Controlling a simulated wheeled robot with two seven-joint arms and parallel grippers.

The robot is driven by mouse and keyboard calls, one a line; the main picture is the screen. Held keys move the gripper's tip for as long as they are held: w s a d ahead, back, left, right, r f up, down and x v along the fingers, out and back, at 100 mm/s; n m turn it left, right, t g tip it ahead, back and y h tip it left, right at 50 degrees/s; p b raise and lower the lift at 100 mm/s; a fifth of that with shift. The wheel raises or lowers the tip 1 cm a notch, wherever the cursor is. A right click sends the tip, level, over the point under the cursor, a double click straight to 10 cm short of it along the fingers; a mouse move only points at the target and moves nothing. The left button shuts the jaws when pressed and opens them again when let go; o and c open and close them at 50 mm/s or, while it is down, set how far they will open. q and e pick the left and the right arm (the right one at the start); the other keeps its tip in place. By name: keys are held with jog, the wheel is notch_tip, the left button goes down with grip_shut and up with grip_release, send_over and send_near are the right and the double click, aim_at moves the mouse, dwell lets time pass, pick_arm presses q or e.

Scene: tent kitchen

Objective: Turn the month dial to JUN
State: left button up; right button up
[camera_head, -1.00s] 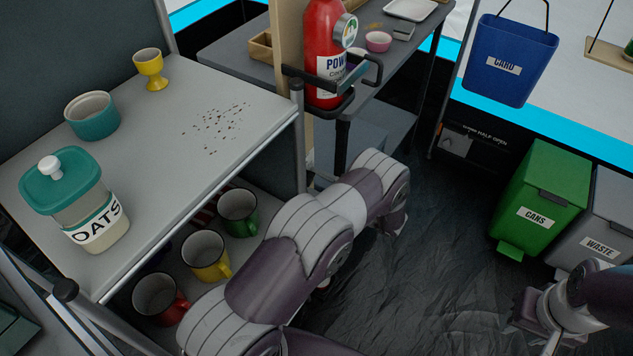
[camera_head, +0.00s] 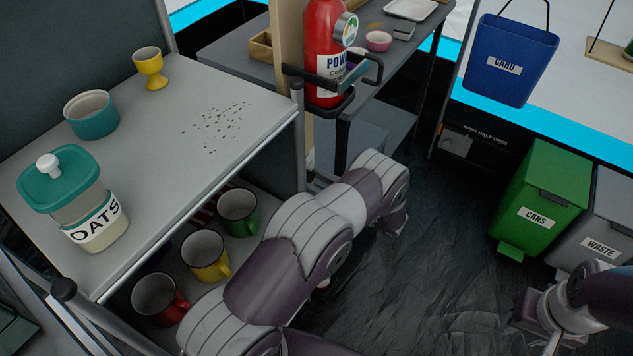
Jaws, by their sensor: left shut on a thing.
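No month dial can be made out in the head view. My left arm (camera_head: 290,265) comes in from the bottom and runs up past the front of the shelf unit. Its gripper is hidden behind or below the arm links, so what it holds cannot be seen. Part of my right arm (camera_head: 572,308) shows at the lower right edge, over the dark floor near the bins. I cannot make out its gripper's fingers.
A grey shelf unit (camera_head: 165,165) bears an oats jar (camera_head: 92,222), a teal ramekin (camera_head: 92,118) and a yellow egg cup (camera_head: 150,72). Several mugs stand below. A red extinguisher (camera_head: 322,45) stands behind my left arm. A green bin (camera_head: 545,190) is at right.

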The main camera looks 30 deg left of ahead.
pick_arm(q)
jog(key=shift+m, duration=1)
jog(key=o, duration=1.1)
jog(key=shift+c, duration=0.2)
jog(key=s+d, duration=0.1)
jog(key=d, duration=1.1)
jog(key=shift+d, duration=0.35)
